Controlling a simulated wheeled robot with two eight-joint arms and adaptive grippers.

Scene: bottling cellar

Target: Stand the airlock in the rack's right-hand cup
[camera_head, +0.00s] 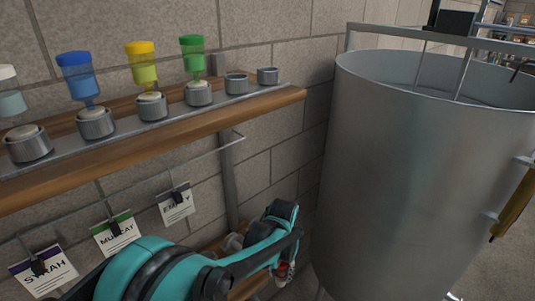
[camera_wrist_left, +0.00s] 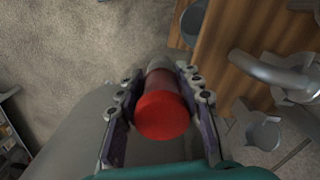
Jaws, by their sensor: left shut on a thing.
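The airlock, with a red cap and red body, is in my left gripper (camera_wrist_left: 160,92) in the left wrist view (camera_wrist_left: 163,116), one finger on each side. In the head view my left gripper (camera_head: 284,268) is low, below the upper shelf, and only a bit of the red airlock (camera_head: 282,269) shows beneath it. The rack (camera_head: 120,128) runs along the upper shelf. Its right-hand cup (camera_head: 268,76) is empty, and so is the cup (camera_head: 237,84) beside it. My right gripper is not in view.
Cups further left hold airlocks with green (camera_head: 192,53), yellow (camera_head: 141,63), blue (camera_head: 77,76) and white (camera_head: 10,94) caps. A large steel tank (camera_head: 400,170) stands right of the shelf. Tags (camera_head: 117,233) hang from a rail (camera_head: 130,192) below the shelf. Air above the empty cups is clear.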

